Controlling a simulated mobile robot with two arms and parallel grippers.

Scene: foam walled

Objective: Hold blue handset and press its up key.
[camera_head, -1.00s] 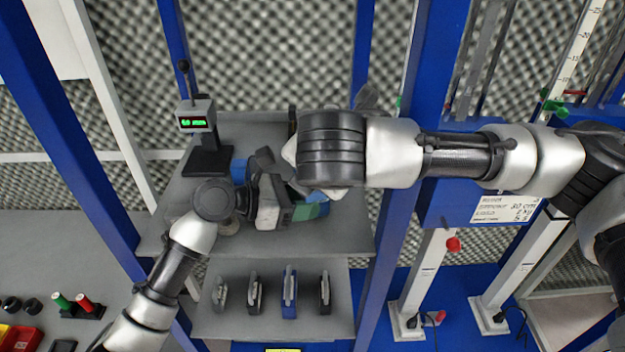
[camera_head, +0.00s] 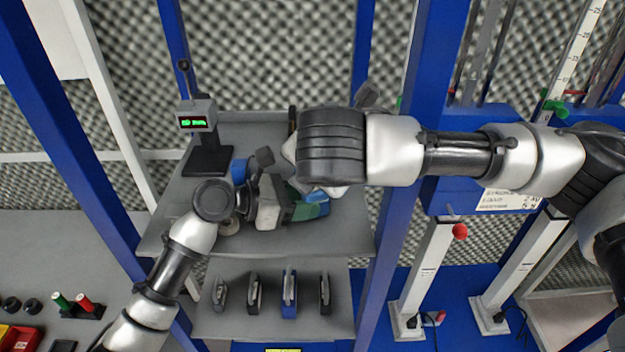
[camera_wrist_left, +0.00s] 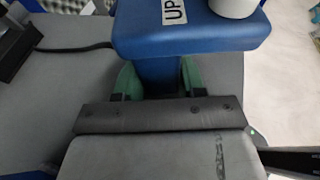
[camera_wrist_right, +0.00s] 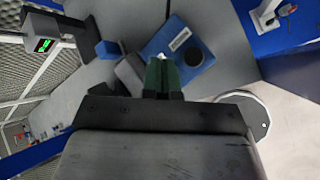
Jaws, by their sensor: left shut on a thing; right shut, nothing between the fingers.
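The blue handset (camera_wrist_left: 190,38) fills the top of the left wrist view, with a white "UP" label and a pale round key (camera_wrist_left: 233,5) beside it, cut by the frame edge. My left gripper (camera_wrist_left: 160,78) is shut on the handset's narrower blue stem, a green finger on each side. In the right wrist view the handset (camera_wrist_right: 160,42) shows its label and a dark-looking round key (camera_wrist_right: 193,57). My right gripper (camera_wrist_right: 163,76) is shut and empty, its green fingertips close beside the key; contact cannot be told. In the head view my right wrist hides most of the handset.
A stand with a lit green display (camera_head: 197,122) is at the shelf's back left, with a blue block (camera_head: 238,172) near it. Several upright holders (camera_head: 289,290) line the lower shelf. Blue posts (camera_head: 400,180) flank the shelf. A dark cable (camera_wrist_left: 75,47) runs to the handset.

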